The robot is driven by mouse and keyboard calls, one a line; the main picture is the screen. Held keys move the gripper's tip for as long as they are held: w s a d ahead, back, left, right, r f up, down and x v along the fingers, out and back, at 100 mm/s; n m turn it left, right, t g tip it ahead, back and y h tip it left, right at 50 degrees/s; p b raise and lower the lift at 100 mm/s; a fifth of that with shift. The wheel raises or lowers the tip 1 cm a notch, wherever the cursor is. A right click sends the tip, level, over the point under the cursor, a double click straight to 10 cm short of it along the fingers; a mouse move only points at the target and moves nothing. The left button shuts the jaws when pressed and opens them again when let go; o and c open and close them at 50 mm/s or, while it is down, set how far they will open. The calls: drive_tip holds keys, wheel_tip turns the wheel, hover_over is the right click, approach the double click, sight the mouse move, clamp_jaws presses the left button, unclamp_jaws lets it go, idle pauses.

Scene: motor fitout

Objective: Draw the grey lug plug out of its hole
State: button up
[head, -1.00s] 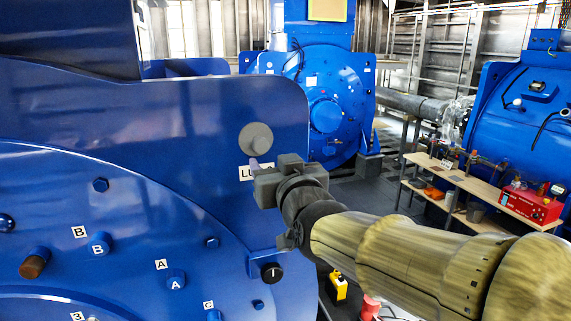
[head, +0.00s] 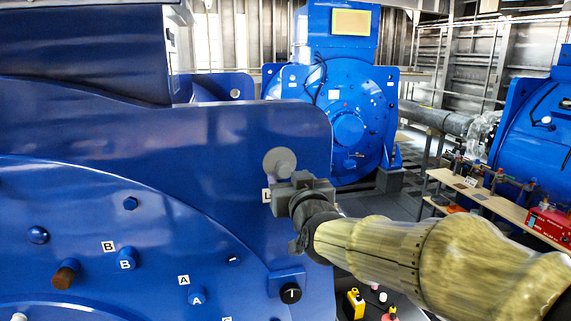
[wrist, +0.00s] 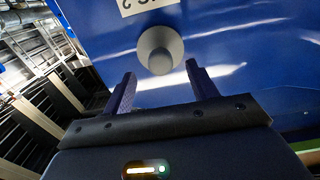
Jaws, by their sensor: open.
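The grey lug plug (head: 277,160) sits in the upper right part of the big blue motor plate (head: 235,135). In the wrist view the plug (wrist: 160,48) is a round grey disc with a smaller knob at its centre. My gripper (wrist: 161,76) is open and empty, its two dark fingers apart at the left and right just below the plug in that picture. Neither finger visibly touches the plug. In the head view my gripper (head: 290,185) is beside the plate, just below and right of the plug, and its fingers are hard to make out.
A partly hidden white label (head: 266,195) is beside the plug; its text shows inverted in the wrist view (wrist: 146,5). A wooden bench (head: 490,205) stands at the right.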

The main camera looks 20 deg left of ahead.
sight(286, 172)
drive_tip(key=shift+p+x, duration=0.6)
drive_tip(key=shift+x, duration=2.4)
drive_tip(key=shift+s, duration=0.1)
drive_tip(key=shift+c, duration=0.5)
drive_tip(key=c, duration=1.1)
drive_tip(key=b+v, duration=0.6)
drive_tip(key=v, duration=0.4)
